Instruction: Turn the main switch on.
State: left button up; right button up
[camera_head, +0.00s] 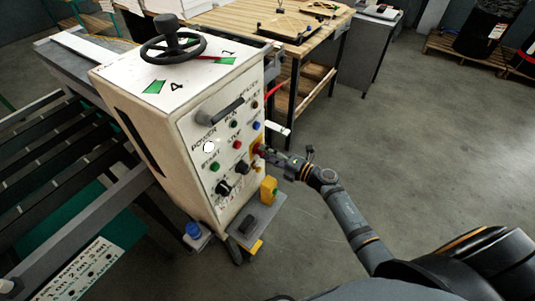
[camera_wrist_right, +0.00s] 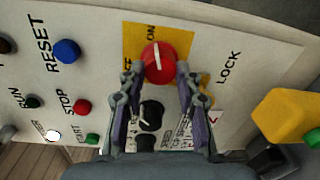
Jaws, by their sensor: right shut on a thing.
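The main switch is a red round knob (camera_wrist_right: 158,62) with a white line, on a yellow plate (camera_wrist_right: 184,41) marked ON. The other label is partly hidden by a finger. The white line runs roughly up and down in the wrist view, its upper end towards the ON side. My right gripper (camera_wrist_right: 158,75) has its fingers on both sides of the knob and is shut on it. In the head view, the right gripper (camera_head: 268,155) reaches the right edge of the white control cabinet (camera_head: 150,130), mostly covering the knob. My left gripper is in neither view.
A white round lamp (camera_head: 208,147) by the POWER label looks bright. Several buttons and black knobs (camera_wrist_right: 151,115) sit close to the fingers. A yellow box (camera_wrist_right: 284,117) with a green button stands out beside the panel.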

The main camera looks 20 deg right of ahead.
jog(key=o, duration=1.2)
jog(key=shift+c, duration=0.2)
jog(key=v, duration=1.2)
jog(key=shift+r, duration=0.1)
jog(key=s+d+f+m+h+b, duration=0.1)
jog(key=d+f+m+h, duration=0.4)
jog(key=f, duration=0.5)
jog(key=s+d+f+m+h+b, duration=0.1)
jog(key=d+f+m+h, duration=0.2)
jog(key=d+f+m, duration=0.35)
jog(key=s+f+m+g+h+b, duration=0.1)
jog(key=s+f+m+g+h, duration=0.45)
jog(key=f, duration=1.05)
jog(key=s+a+f+m+g, duration=0.2)
jog(key=s+f, duration=0.3)
jog(key=s, duration=0.5)
jog(key=s+a+f+m+g+y+b, duration=0.1)
jog(key=s+a+f+m+g, duration=0.1)
jog(key=s+f, duration=0.4)
jog(key=s+a+f+m+g+y, duration=0.1)
jog(key=s+a+f+m+g, duration=0.2)
jog(key=s, duration=1.1)
notch_tip(320, 180, down, 3)
jog(key=a+m, duration=0.1)
jog(key=m, duration=0.2)
jog(key=shift+a+f+b, duration=0.2)
jog(key=shift+a+b, duration=0.05)
jog(key=shift+b, duration=0.1)
